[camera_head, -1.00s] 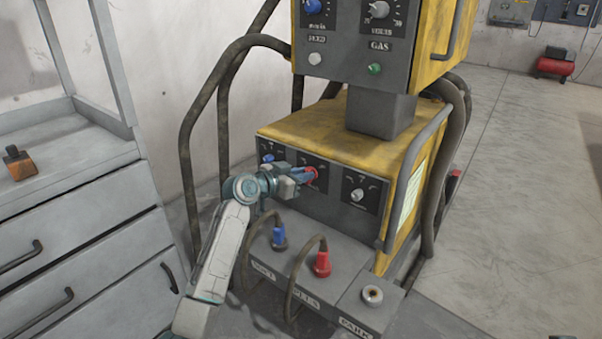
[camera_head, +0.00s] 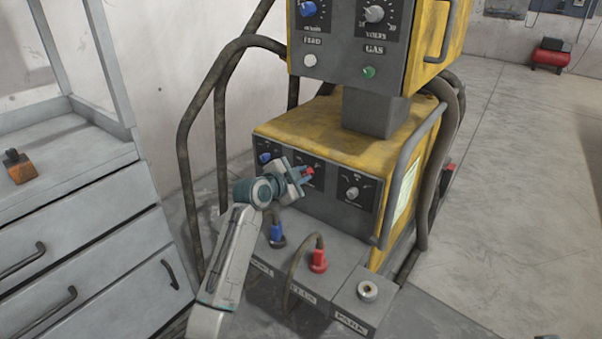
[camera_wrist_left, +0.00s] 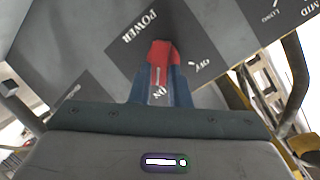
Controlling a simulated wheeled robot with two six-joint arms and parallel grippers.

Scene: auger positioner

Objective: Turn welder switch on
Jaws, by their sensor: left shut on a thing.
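The yellow and grey welder (camera_head: 345,130) stands in the middle of the head view. Its red power switch (camera_head: 309,171) is on the lower front panel, between a blue knob (camera_head: 265,157) and a grey knob (camera_head: 352,192). My left gripper (camera_head: 303,174) is at the panel, shut on the red switch. In the left wrist view the red switch (camera_wrist_left: 162,54) sits between the blue fingertips (camera_wrist_left: 163,85), beside the labels POWER, ON and OFF. The fingers hide part of the switch.
Blue (camera_head: 277,235) and red (camera_head: 318,260) cable plugs stand on the ledge below the panel. Thick hoses (camera_head: 186,150) loop at the welder's left. A grey drawer cabinet (camera_head: 80,225) is at left. Open floor (camera_head: 510,200) lies at right.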

